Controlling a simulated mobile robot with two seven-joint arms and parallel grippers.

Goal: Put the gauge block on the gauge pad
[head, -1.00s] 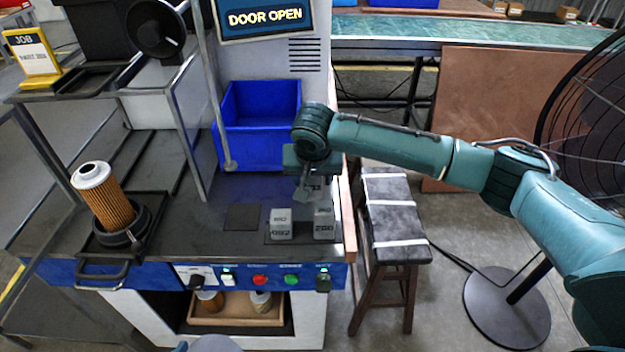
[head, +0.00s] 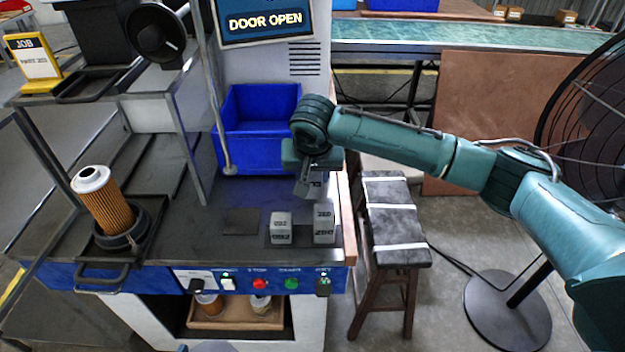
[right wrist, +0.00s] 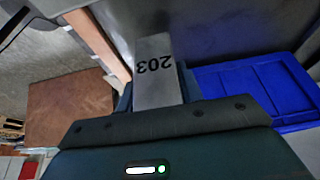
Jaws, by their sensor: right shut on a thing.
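My right gripper (head: 306,186) is above the back right of the machine's dark worktop, pointing down. It is shut on a grey gauge block (head: 316,183), partly hidden by a finger. In the right wrist view the block (right wrist: 156,72) shows the number 203 and sticks out from the jaws. A small dark square pad (head: 240,221), seemingly the gauge pad, lies bare on the worktop, left of and nearer than the gripper. Two other grey blocks, a shorter one (head: 281,228) and a taller one (head: 324,223), stand upright on a dark mat. My left gripper is out of view.
A blue bin (head: 259,125) stands behind the gripper. A filter cartridge (head: 106,203) stands tilted in a dark holder at the left. A thin upright post (head: 218,90) stands left of the bin. A padded stool (head: 394,220) is beyond the worktop's right edge.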

